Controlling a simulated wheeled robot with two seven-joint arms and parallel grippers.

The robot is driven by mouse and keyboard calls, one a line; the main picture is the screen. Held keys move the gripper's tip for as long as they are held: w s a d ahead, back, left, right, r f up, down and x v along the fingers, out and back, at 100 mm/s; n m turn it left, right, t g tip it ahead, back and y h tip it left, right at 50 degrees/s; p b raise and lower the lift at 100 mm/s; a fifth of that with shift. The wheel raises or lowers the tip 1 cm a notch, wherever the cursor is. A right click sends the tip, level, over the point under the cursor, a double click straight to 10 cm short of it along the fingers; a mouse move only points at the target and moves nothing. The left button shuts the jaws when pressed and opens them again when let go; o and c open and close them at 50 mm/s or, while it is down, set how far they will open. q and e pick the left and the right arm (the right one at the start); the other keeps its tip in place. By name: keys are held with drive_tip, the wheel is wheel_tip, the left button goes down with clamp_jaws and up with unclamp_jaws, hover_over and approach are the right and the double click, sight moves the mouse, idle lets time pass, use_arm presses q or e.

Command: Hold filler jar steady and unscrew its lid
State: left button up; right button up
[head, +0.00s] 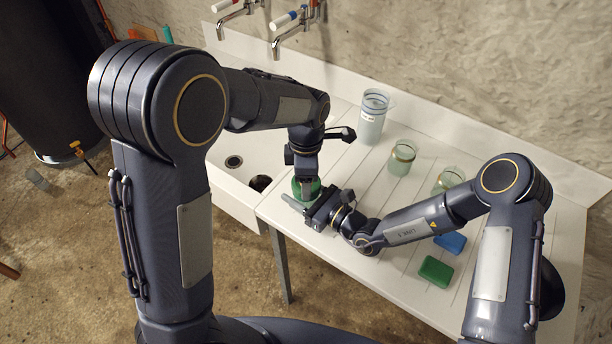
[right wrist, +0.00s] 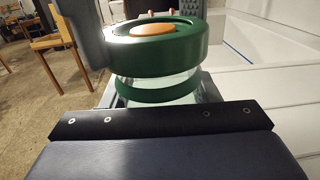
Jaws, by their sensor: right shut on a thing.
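The filler jar is clear glass with a green band (right wrist: 158,92). It has a thick green lid (right wrist: 152,52) with an orange disc on top. In the head view the green of the jar (head: 307,189) shows at the counter's front edge, mostly hidden by my arms. My right gripper (head: 305,203) comes from the side and is shut on the jar, below the lid. My left gripper (head: 307,165) points down from above over the lid. In the right wrist view its dark fingers (right wrist: 150,20) stand on either side of the lid; whether they press on it cannot be told.
Right of the grippers, a tall jar (head: 373,115) and two shorter jars (head: 401,158) (head: 448,180) stand on the white counter (head: 345,170). A blue block (head: 451,242) and a green block (head: 436,271) lie nearer. A sink (head: 233,175) is at left, under wall taps (head: 296,30).

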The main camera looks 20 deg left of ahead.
use_arm(q)
drive_tip(key=shift+n, duration=0.7)
drive_tip(key=n, duration=0.4)
drive_tip(key=shift+n, duration=0.3)
drive_tip(key=n, duration=0.4)
drive_tip(key=shift+n, duration=0.3)
drive_tip(key=n, duration=0.4)
drive_tip(key=shift+n, duration=0.3)
